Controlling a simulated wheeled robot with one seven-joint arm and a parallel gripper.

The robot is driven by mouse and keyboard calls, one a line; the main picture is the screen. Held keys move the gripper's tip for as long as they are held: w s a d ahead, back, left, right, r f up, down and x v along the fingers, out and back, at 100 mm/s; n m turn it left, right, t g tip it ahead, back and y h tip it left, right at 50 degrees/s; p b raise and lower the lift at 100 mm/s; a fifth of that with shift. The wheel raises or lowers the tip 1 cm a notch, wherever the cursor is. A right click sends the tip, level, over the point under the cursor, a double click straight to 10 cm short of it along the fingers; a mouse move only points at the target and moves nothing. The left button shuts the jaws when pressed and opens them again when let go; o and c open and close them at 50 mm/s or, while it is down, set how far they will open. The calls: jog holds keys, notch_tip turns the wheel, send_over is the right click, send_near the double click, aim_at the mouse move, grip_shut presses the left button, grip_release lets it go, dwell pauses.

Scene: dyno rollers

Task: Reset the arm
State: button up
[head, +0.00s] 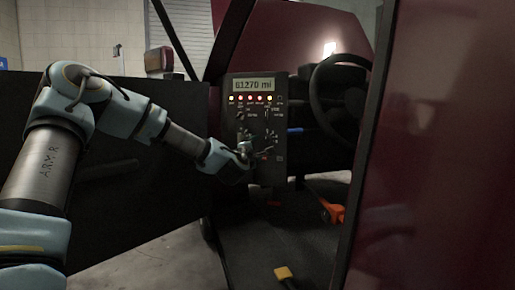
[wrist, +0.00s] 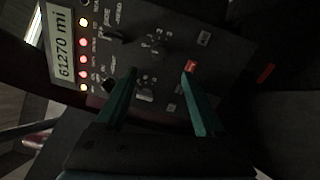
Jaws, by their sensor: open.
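My arm (head: 48,165) reaches in from the left in the head view, bent at the elbow. My gripper (head: 258,152) is at the lower front of a black control panel (head: 238,115). In the wrist view my gripper (wrist: 160,75) is open, with its two teal fingers apart. A small light-coloured knob or switch (wrist: 145,95) shows between the fingers. I cannot tell whether they touch the panel. The panel's display (head: 255,85) reads 61270 mi, and a row of red and yellow lights (head: 250,98) is lit under it.
The panel stands in the open doorway of a dark red vehicle (head: 435,150), with a steering wheel (head: 340,95) to its right. A black door panel (head: 140,185) is behind my arm. An orange object (head: 332,211) and a yellow connector (head: 284,273) lie lower down.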

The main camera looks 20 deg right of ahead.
dwell(0.4)
jog(key=s+a+f+m+g+y, duration=0.3)
jog(key=s+a+f+m, duration=0.15)
jog(key=a+f, duration=0.35)
jog(key=s+a+f+m+g+y, duration=0.2)
jog(key=s+a+f+m+g, duration=0.15)
jog(key=a+f+m, duration=0.35)
jog(key=s+a+f+m+g+y, duration=0.1)
jog(key=s+a+g+y, duration=0.1)
jog(key=s+a, duration=0.6)
jog(key=s+a+f+g+y, duration=0.1)
jog(key=s+a+g+y, duration=0.15)
jog(key=a, duration=0.85)
jog(key=s+a+f+m+g+y, duration=0.1)
jog(key=s+a+y, duration=0.1)
jog(key=s+a, duration=0.65)
notch_tip(320, 180, up, 34)
jog(key=w+a+p, duration=0.1)
jog(key=p, duration=3.3)
jog(key=shift+a, duration=0.35)
jog(key=shift+w+r, duration=0.1)
